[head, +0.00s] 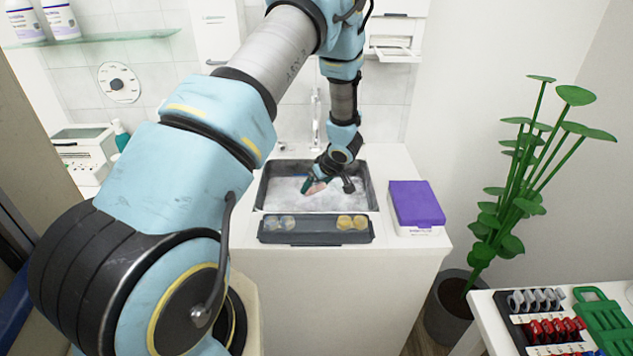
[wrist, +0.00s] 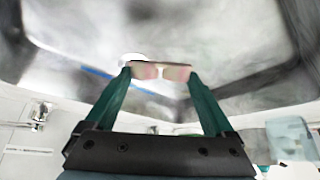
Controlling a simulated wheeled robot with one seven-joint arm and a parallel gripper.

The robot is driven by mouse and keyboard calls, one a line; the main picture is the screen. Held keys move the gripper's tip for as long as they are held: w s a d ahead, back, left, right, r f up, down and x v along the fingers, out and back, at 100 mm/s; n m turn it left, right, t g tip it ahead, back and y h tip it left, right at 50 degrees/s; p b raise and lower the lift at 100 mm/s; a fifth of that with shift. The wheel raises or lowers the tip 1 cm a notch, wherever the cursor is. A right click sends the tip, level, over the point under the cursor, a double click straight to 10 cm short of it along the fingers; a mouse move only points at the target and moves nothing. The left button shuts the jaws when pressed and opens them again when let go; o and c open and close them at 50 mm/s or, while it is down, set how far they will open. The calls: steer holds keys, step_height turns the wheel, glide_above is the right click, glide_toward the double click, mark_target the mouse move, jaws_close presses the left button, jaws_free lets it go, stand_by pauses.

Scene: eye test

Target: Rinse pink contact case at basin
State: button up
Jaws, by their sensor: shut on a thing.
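The pink contact case (wrist: 160,71) sits between the two green fingertips of my gripper (wrist: 160,74) in the wrist view. My gripper is shut on it. In the head view my gripper (head: 314,186) points down inside the dark-rimmed basin (head: 262,186), and a small bit of the pink case (head: 318,187) shows at its tips. The basin holds white, cloudy or foamy water. I cannot tell whether the case touches the water.
A dark tray (head: 315,238) with clear and yellow round cases stands in front of the basin. A purple-lidded box (head: 416,203) is to its right. A tap (head: 316,120) rises behind. A plant (head: 505,180) and a side table with racks (head: 550,310) are at right.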

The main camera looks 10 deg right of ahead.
steer(key=shift+f+b, duration=2.25)
steer(key=shift+f, duration=0.15)
step_height(320, 180, up, 6)
steer(key=p, duration=0.6)
steer(key=shift+f, duration=0.15)
steer(key=shift+r+p, duration=0.85)
steer(key=shift+r, duration=3.1)
steer(key=shift+r, duration=1.95)
